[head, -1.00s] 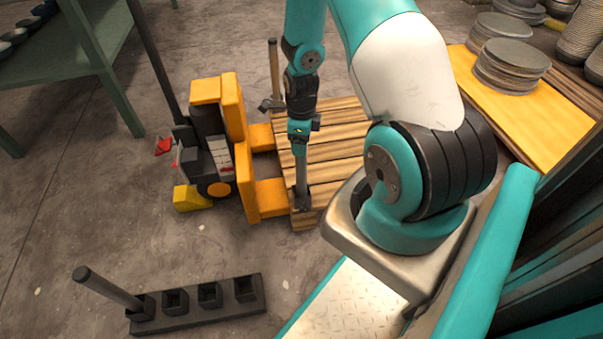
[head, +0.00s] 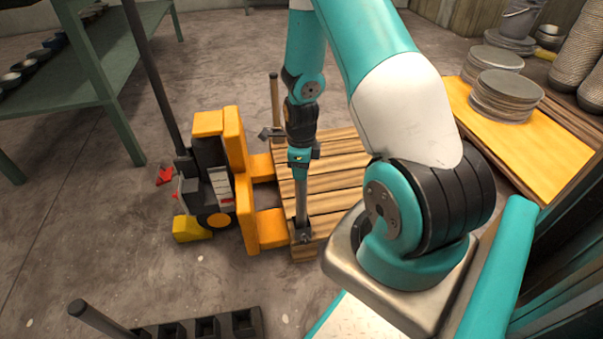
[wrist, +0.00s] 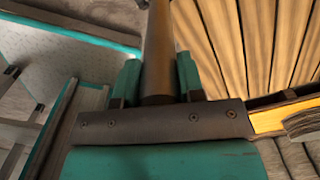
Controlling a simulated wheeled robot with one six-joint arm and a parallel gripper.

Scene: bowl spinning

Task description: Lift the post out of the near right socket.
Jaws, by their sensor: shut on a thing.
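My gripper (head: 301,160) is shut on an upright grey post (head: 302,205) above the near left corner of the wooden pallet (head: 335,180), as the head view shows it. The post's lower end meets a small dark socket (head: 304,237) at that corner; I cannot tell whether it is still seated. In the wrist view the post (wrist: 158,45) stands between the two teal fingers (wrist: 158,82). A second, brownish post (head: 274,98) stands at the pallet's far left, with a dark fitting (head: 270,134) near it.
An orange pallet truck (head: 236,165) has its forks at the pallet's left side. A black rack (head: 205,328) with square holes lies on the floor at the lower left, a post (head: 100,320) leaning from it. A yellow-topped table (head: 515,135) with stacked plates stands right. A green shelf (head: 95,70) stands left.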

